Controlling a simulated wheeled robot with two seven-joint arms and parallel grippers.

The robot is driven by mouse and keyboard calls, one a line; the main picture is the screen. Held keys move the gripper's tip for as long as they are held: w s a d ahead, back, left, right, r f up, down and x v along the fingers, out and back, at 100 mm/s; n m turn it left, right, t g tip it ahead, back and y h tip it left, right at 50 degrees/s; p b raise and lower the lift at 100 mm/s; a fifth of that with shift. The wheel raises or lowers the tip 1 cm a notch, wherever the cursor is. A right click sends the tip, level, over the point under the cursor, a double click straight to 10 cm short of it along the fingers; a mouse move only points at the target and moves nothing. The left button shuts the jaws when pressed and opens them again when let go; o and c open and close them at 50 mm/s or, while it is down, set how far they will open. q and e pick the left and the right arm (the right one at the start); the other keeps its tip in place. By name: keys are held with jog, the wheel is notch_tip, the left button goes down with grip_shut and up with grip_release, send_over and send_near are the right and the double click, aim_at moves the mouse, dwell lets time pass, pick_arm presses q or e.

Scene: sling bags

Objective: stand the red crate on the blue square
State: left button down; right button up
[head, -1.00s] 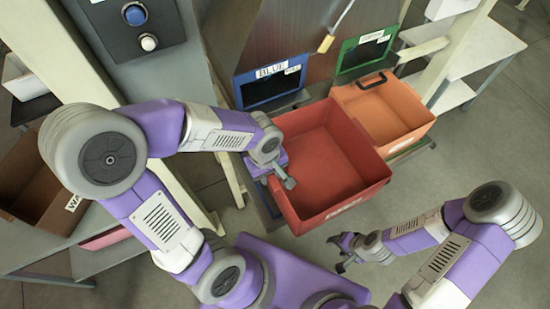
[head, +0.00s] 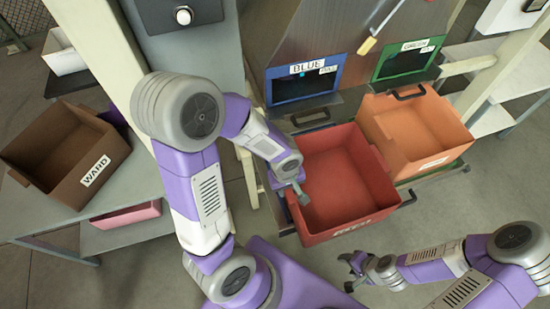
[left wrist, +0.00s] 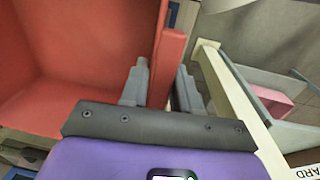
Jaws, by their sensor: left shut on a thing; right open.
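The red crate (head: 348,172) is open-topped and looks empty, in the middle of the head view, below the chute labelled BLUE. My left gripper (head: 299,191) is shut on its left wall. In the left wrist view the fingers (left wrist: 160,90) straddle the red wall (left wrist: 172,60), with the crate's inside to the left. My right gripper (head: 353,272) is open and empty, in front of the crate and apart from it. I cannot make out a blue square; what lies under the crate is hidden.
An orange crate (head: 420,125) stands close beside the red one, below the green-framed chute (head: 408,58). A brown box labelled WARD (head: 65,155) sits on a grey table at left, with a pink bin (head: 128,215) below. A pale post stands left of my left gripper. Floor at right is open.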

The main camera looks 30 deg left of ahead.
pick_arm(q)
jog(key=w+a+f, duration=0.1)
jog(key=w+a, duration=0.6)
jog(key=a, duration=0.2)
dwell(0.5)
jog(key=c, duration=0.8)
grip_release()
jog(key=r+p, duration=0.1)
jog(key=r, duration=0.3)
jog(key=r+p, duration=0.1)
jog(key=r, duration=0.3)
jog(key=r+p, duration=0.2)
jog(key=r, duration=0.2)
jog(key=shift+s+a, duration=0.2)
jog(key=shift+s, duration=0.2)
jog(key=shift+f, duration=0.1)
